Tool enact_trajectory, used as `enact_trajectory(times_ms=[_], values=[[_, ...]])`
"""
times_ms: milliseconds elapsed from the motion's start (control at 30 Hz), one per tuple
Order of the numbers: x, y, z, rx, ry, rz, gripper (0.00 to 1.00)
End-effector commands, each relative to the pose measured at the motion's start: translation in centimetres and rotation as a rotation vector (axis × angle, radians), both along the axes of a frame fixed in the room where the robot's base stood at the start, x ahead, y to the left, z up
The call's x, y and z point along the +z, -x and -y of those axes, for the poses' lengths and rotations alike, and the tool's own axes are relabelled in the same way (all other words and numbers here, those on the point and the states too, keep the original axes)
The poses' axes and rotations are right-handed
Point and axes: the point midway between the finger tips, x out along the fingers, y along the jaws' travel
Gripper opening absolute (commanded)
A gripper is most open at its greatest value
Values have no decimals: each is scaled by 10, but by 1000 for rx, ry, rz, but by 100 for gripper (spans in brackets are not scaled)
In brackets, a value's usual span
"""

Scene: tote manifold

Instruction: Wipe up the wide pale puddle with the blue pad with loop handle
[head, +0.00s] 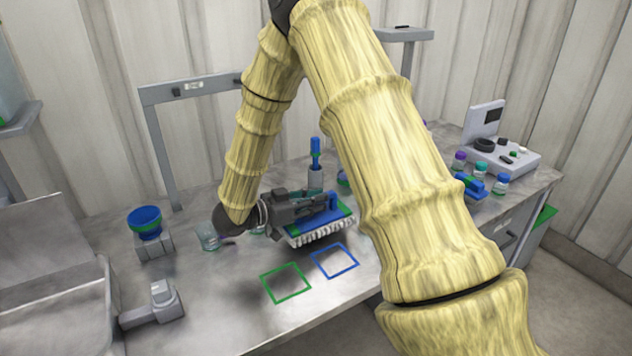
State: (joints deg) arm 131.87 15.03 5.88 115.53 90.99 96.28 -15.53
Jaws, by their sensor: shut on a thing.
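My gripper (318,203) is in the middle of the head view, shut on the blue pad with loop handle (334,218). The pad has a blue upper part, a green band and a pale shaggy underside. It is held over the grey table, with a dark shadow below it. Whether its underside touches the table is hard to tell. I cannot make out the wide pale puddle; the pad or my arm may hide it.
A green square outline (286,282) and a blue one (335,260) mark the table in front. At left are a blue bowl (145,221) on a stand and a grey scanner-like device (158,303). Small jars and a white instrument (500,153) stand at right. My arm hides the table's middle right.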

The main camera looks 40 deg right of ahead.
Motion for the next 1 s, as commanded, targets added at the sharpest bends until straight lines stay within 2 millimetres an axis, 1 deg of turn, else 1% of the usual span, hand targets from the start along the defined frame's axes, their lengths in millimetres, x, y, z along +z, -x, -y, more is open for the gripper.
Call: enact_trajectory(times_ms=[33, 300, 400, 1000], values=[[9, 0, 0, 0, 0, 0, 0], [33, 0, 0, 0, 0, 0, 0], [39, 0, 0, 0, 0, 0, 0], [40, 0, 0, 0, 0, 0, 0]])
